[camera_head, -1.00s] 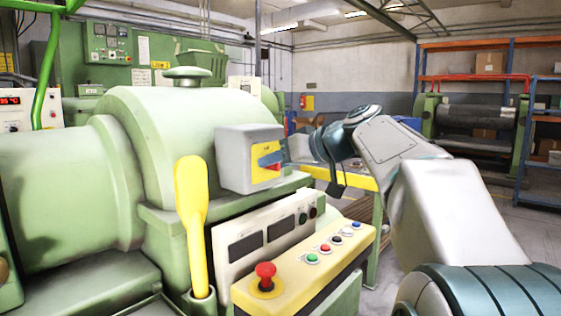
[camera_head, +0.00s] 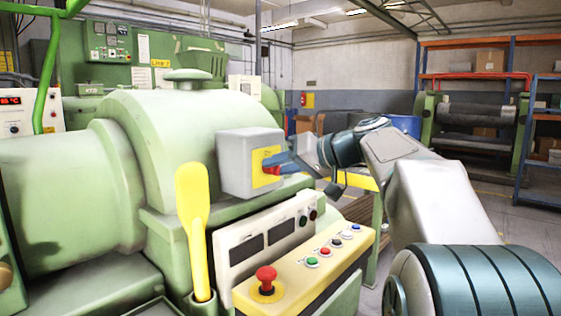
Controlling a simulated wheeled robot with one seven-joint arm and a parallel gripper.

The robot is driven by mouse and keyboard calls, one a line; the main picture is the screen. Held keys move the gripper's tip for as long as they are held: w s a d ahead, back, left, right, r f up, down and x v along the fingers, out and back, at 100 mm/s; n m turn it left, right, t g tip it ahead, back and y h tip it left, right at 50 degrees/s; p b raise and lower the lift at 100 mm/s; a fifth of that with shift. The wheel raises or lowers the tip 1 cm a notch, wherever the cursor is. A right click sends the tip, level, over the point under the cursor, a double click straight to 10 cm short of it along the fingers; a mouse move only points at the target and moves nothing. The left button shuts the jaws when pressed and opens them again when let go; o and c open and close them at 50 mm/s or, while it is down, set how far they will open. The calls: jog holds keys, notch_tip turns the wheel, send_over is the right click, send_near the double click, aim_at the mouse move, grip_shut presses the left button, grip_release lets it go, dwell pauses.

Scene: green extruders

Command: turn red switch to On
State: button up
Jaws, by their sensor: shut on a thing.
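The red switch (camera_head: 272,170) sits on a yellow plate (camera_head: 259,169) on the right face of a grey box (camera_head: 235,160), which is mounted on the green extruder (camera_head: 170,120). Only a small part of the red handle shows. My gripper (camera_head: 276,161) reaches in from the right, and its dark blue fingers are shut on the red switch. The fingers hide most of the handle, so I cannot read its exact angle or the marks on the plate.
A yellow paddle-shaped lever (camera_head: 192,215) stands left of the switch box. Below is a yellow control panel (camera_head: 320,275) with a red mushroom button (camera_head: 266,279) and several small buttons. Shelving (camera_head: 520,150) stands at the back right, with open floor before it.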

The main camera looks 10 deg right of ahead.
jog(key=m+y+p, duration=0.1)
jog(key=m, duration=0.2)
jog(key=m+y+p, duration=0.1)
jog(key=m+y, duration=0.1)
jog(key=m, duration=0.2)
jog(key=m+y+p, duration=0.1)
jog(key=m+y, duration=0.1)
jog(key=m, duration=0.1)
jog(key=shift+w+d+f, duration=0.15)
jog(key=shift+d+f, duration=0.15)
jog(key=shift+f, duration=0.1)
jog(key=shift+m, duration=0.4)
jog(key=o, duration=1)
jog(key=shift+c, duration=0.2)
jog(key=p+v, duration=0.1)
jog(key=v, duration=1.2)
jog(key=shift+s+d+f, duration=0.15)
jog(key=shift+s+d, duration=0.05)
jog(key=shift+d, duration=0.15)
